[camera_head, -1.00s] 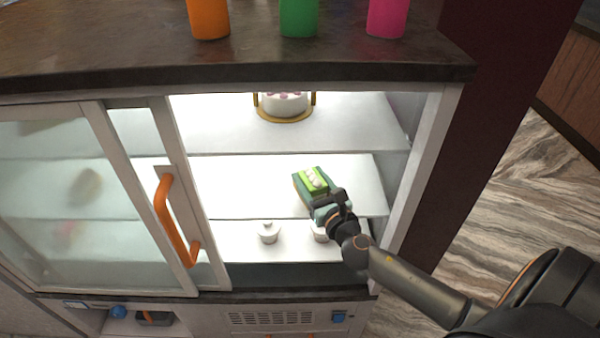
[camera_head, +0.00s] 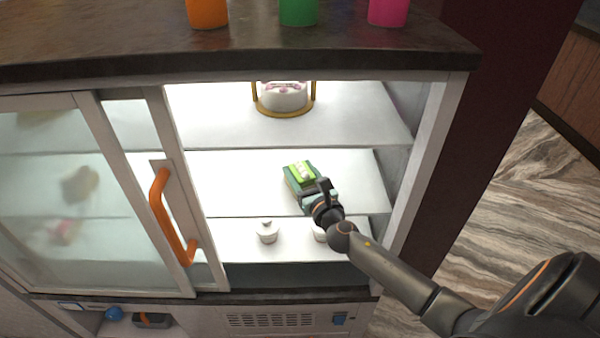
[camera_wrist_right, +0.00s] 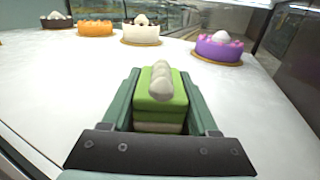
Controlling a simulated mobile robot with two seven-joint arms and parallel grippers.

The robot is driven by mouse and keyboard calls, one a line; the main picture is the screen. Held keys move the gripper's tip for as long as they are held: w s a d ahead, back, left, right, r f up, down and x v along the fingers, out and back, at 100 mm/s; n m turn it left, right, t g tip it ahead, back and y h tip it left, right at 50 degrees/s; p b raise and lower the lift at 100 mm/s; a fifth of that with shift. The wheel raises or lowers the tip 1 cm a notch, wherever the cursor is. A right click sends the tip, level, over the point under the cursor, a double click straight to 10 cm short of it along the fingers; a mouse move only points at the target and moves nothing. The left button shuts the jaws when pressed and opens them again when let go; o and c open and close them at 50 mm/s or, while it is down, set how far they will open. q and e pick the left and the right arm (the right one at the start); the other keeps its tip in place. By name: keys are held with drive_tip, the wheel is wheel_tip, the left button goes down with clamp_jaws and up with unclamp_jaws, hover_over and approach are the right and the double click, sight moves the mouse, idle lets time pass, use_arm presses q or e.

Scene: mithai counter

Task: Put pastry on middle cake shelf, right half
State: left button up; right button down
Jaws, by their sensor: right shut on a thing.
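The pastry is a small green block with white cream blobs on top; it shows in the head view (camera_head: 301,170) and in the right wrist view (camera_wrist_right: 161,100). My right gripper (camera_head: 304,183) is shut on it, with a green finger along each side in the wrist view (camera_wrist_right: 161,110). It holds the pastry inside the open right part of the cabinet, at the middle shelf (camera_head: 240,185). I cannot tell whether the pastry touches the shelf. My left gripper is not in view.
A pink-and-white cake (camera_head: 283,97) stands on the top shelf. Small white pots (camera_head: 268,232) stand on the bottom shelf. The glass door (camera_head: 60,200) with its orange handle (camera_head: 165,215) covers the left. Several cakes, one purple (camera_wrist_right: 219,47), show in the wrist view.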

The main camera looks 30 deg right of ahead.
sight(308, 184)
drive_tip(key=shift+f, duration=0.2)
drive_tip(key=shift+c, duration=0.8)
unclamp_jaws()
drive_tip(key=shift+r, duration=0.1)
drive_tip(key=shift+r, duration=0.15)
drive_tip(key=s, duration=0.3)
drive_tip(key=s+a, duration=0.1)
drive_tip(key=s, duration=0.6)
drive_tip(key=shift+a, duration=0.3)
drive_tip(key=shift+s+a, duration=0.15)
drive_tip(key=shift+s, duration=0.8)
